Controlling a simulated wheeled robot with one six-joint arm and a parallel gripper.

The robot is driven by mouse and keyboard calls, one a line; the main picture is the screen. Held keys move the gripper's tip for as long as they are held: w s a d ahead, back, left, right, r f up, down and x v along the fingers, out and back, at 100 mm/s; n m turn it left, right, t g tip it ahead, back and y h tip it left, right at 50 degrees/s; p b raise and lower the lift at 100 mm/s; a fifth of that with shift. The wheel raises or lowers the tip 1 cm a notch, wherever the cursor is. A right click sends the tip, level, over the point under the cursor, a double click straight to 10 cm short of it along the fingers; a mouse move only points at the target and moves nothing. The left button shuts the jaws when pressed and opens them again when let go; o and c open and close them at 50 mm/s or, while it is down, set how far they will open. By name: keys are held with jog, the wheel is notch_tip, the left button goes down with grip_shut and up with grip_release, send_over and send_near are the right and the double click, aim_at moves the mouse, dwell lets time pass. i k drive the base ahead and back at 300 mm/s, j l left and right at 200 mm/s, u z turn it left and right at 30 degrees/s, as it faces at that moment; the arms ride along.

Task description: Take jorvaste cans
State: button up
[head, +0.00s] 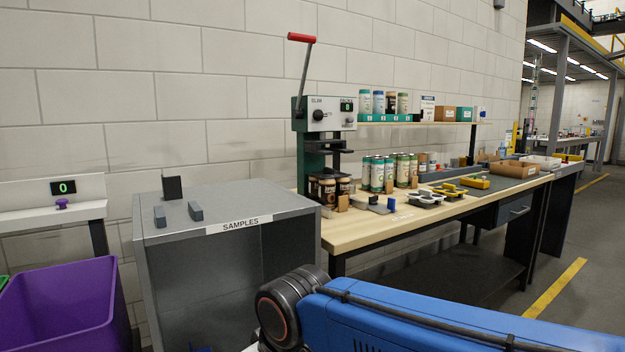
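Several cans stand in groups on the wooden workbench (352,238). Dark brown cans (330,189) are at the near end, by the base of the press (325,120). White and green cans (376,173) stand to their right, then green and brownish cans (404,168). Single sample-like cans (378,102) stand in a row on the shelf (440,123) above. The labels are too small to read, so I cannot tell which cans are jorvaste. My blue arm crosses the lower right, and my gripper is out of view.
A grey cabinet marked SAMPLES (215,222) stands left of the bench, with small grey blocks on top. A purple bin (65,300) is at the far left. Trays (425,199) and yellow-black tools lie further along the bench. Floor at right is clear.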

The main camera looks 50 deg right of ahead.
aim_at(334, 193)
jog(key=z, duration=1.3)
